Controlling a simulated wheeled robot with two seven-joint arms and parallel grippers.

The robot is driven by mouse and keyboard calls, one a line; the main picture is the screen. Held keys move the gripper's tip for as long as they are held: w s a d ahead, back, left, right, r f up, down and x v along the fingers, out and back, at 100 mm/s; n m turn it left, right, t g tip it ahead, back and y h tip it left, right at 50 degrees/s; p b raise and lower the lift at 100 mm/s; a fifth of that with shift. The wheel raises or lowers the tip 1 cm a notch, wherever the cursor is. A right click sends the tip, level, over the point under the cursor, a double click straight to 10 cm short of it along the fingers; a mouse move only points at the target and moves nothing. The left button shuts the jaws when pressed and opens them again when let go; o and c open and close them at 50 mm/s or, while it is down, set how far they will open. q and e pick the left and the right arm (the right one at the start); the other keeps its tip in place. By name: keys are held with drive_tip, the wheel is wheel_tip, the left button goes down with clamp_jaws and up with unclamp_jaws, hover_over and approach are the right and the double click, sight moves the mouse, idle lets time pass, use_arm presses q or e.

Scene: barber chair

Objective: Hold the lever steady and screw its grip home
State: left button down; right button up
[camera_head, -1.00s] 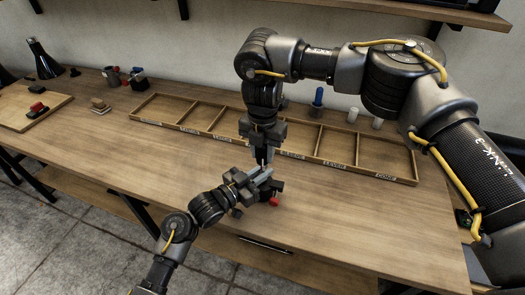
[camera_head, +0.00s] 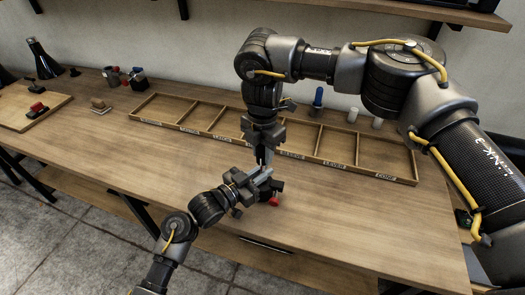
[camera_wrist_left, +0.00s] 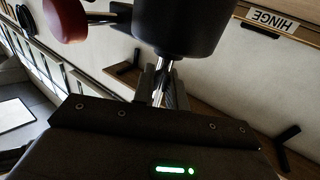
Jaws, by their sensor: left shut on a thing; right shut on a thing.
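My left gripper (camera_head: 262,178) reaches in from the lower left, just above the table front. In the left wrist view its fingers (camera_wrist_left: 160,84) are closed around a thin metal rod, seemingly the lever (camera_wrist_left: 159,96). The rod runs up to a dark cylindrical body (camera_wrist_left: 180,25), which has a red knob (camera_wrist_left: 65,18) on a metal stem. In the head view the dark body (camera_head: 277,186) and red knob (camera_head: 274,201) show just beyond the left gripper. My right gripper (camera_head: 263,158) points straight down, shut, directly above the left fingers. The grip is hidden between its fingers or too small to tell.
A long divided wooden tray (camera_head: 345,165) with labels lies behind the grippers. A blue-topped item (camera_head: 318,97) and white cylinders (camera_head: 353,115) stand beyond it. A board (camera_head: 20,118) with a red-and-black part is at far left. The table's front right is clear.

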drive_tip(key=o, duration=1)
drive_tip(key=shift+r, duration=0.15)
wheel_tip(320, 180, up, 12)
drive_tip(key=shift+f, duration=0.1)
use_arm(q)
drive_tip(key=c, duration=1.3)
unclamp_jaws()
drive_tip(key=shift+c, duration=0.2)
drive_tip(key=shift+s+a, duration=0.1)
